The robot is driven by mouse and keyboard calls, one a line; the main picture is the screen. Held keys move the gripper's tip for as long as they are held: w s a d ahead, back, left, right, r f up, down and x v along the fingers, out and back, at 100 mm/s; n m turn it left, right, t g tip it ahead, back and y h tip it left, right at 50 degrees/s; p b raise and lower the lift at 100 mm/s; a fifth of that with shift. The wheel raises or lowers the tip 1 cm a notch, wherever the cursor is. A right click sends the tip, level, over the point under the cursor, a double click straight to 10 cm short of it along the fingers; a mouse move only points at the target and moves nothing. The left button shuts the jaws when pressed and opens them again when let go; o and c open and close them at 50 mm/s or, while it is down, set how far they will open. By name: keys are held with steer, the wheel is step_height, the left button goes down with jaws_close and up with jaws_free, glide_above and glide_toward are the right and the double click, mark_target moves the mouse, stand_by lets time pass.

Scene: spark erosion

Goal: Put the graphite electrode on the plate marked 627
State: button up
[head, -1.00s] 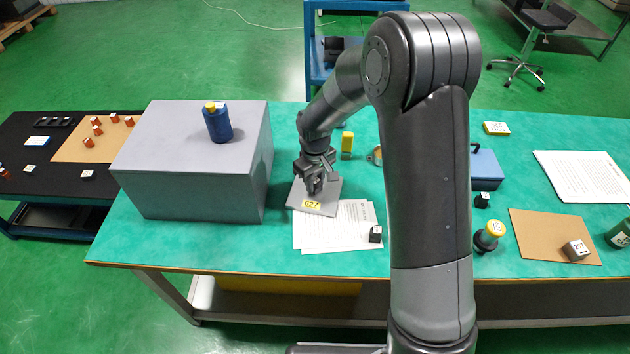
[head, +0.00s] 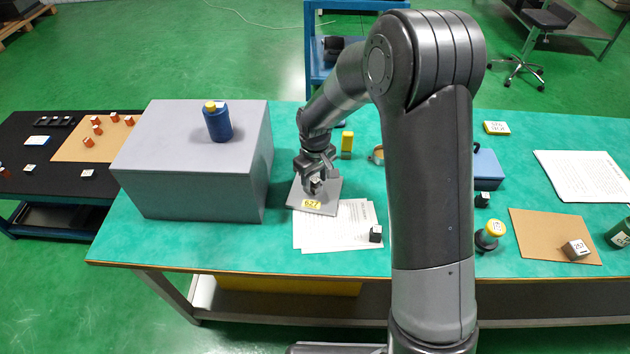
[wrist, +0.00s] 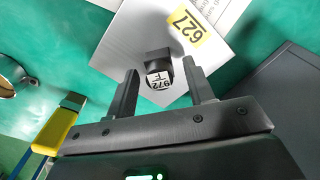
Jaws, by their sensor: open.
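The grey plate (head: 328,204) with a yellow label marked 627 lies on the green table, partly over white papers. The plate and its label also show at the top of the wrist view (wrist: 136,28). A small dark block (wrist: 154,57), which looks like the graphite electrode, stands on the plate; its white-labelled end faces the wrist camera. My gripper (wrist: 160,78) is open, with one finger on each side of the block and a visible gap to both. In the head view my gripper (head: 314,186) is low over the plate and mostly hides the block.
A large grey box (head: 190,185) with a blue bottle (head: 218,126) on top stands left of the plate. A yellow-topped item (head: 347,143) stands behind it. Another dark block (head: 376,234) sits on the papers (head: 335,236). Bare table lies in front.

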mark_target(316, 180)
step_height(316, 180, up, 11)
steer(key=shift+r, duration=0.15)
steer(key=s+d+r+m+t, duration=0.3)
steer(key=s+d+r+m, duration=0.2)
steer(key=s+d+r, duration=0.8)
steer(key=s+d+r+m+t, duration=0.1)
steer(key=s+d+m, duration=0.1)
steer(key=s, duration=0.4)
steer(key=s+d+r+m+t, duration=0.1)
steer(key=s+d+r+m, duration=0.1)
steer(key=s, duration=0.5)
steer(key=shift+d+t, duration=0.3)
